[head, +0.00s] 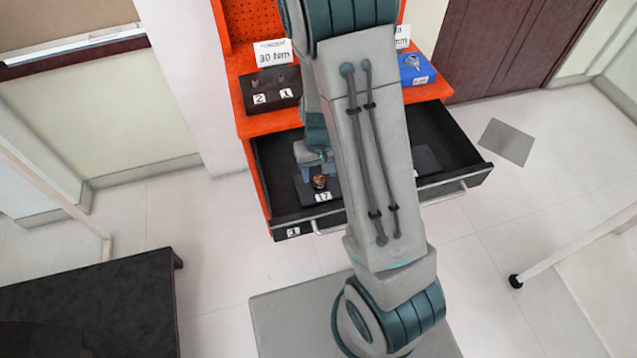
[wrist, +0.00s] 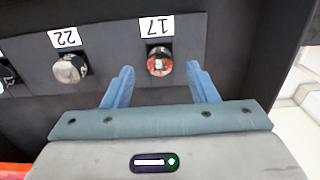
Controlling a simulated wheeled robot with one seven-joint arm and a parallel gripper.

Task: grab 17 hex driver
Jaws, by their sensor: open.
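The 17 hex driver (wrist: 159,62) stands in the dark drawer insert, beside a white label reading 17 (wrist: 157,26). Its top looks reddish with a bright centre in the wrist view. It also shows in the head view (head: 320,182) as a small coppery piece at the left of the open drawer. My gripper (wrist: 159,78) is open, with its two blue fingers apart on either side of the driver in the picture. I cannot tell the height gap between fingertips and driver. My arm hides the middle of the drawer in the head view.
A silvery piece (wrist: 70,68) labelled 22 sits to the left in the wrist view, with another at the left edge. The open drawer (head: 470,172) has raised walls.

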